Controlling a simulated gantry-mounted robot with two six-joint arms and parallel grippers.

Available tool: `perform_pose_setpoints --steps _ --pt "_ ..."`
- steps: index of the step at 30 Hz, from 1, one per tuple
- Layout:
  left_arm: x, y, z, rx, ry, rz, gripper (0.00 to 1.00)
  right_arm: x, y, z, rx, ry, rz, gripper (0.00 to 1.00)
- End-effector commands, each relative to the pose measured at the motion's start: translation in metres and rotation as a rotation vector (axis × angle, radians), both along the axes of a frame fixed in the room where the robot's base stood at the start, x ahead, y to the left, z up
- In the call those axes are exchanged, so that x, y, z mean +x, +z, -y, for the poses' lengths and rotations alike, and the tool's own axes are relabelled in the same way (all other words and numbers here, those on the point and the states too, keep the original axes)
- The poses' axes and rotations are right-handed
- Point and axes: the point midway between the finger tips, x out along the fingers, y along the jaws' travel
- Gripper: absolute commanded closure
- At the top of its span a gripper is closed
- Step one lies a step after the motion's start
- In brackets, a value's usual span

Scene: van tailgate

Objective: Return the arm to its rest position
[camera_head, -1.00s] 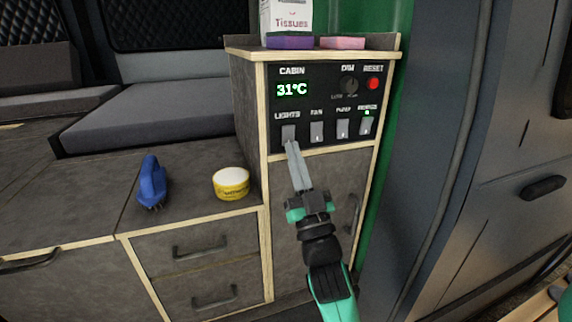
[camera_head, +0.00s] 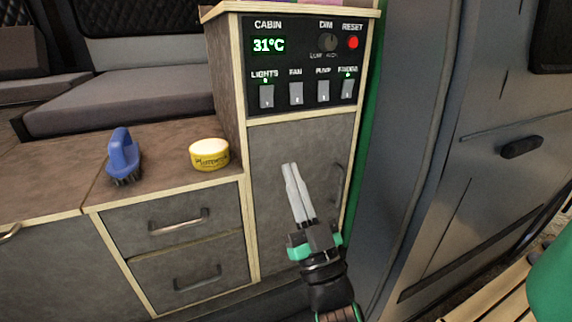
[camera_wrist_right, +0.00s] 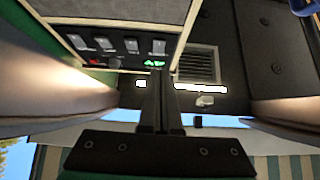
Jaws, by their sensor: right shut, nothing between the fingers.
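My right gripper (camera_head: 290,168) is shut and empty in the head view. Its fingertips are in front of the cabinet door (camera_head: 275,150), below the control panel (camera_head: 300,60) and apart from the switches. In the right wrist view the closed fingers (camera_wrist_right: 160,80) point toward the panel, which shows upside down there. The lights switch (camera_head: 266,97) has a small green light above it, and so does the fridge switch (camera_head: 349,91). The panel display (camera_head: 268,45) reads 31°C. My left gripper is not in view.
A blue brush (camera_head: 123,155) and a yellow tin (camera_head: 209,154) with a pale lid stand on the counter left of the cabinet. Drawers (camera_head: 180,222) are below it. The cabinet door has a handle (camera_head: 336,185). Grey van panelling (camera_head: 420,120) is at the right.

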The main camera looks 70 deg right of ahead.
Motion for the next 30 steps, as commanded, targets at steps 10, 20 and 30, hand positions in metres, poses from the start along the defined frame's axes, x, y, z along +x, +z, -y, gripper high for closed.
perform_pose_setpoints --steps 10,20,30 --pt "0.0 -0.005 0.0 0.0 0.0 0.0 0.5 -0.004 -0.007 -0.005 0.0 -0.001 0.0 1.0" --pt "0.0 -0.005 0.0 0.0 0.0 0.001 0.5 -0.004 -0.007 -0.004 0.0 0.0 0.0 1.0" --pt "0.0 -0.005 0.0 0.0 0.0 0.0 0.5 0.017 0.079 -0.063 -0.003 0.258 0.244 1.0"
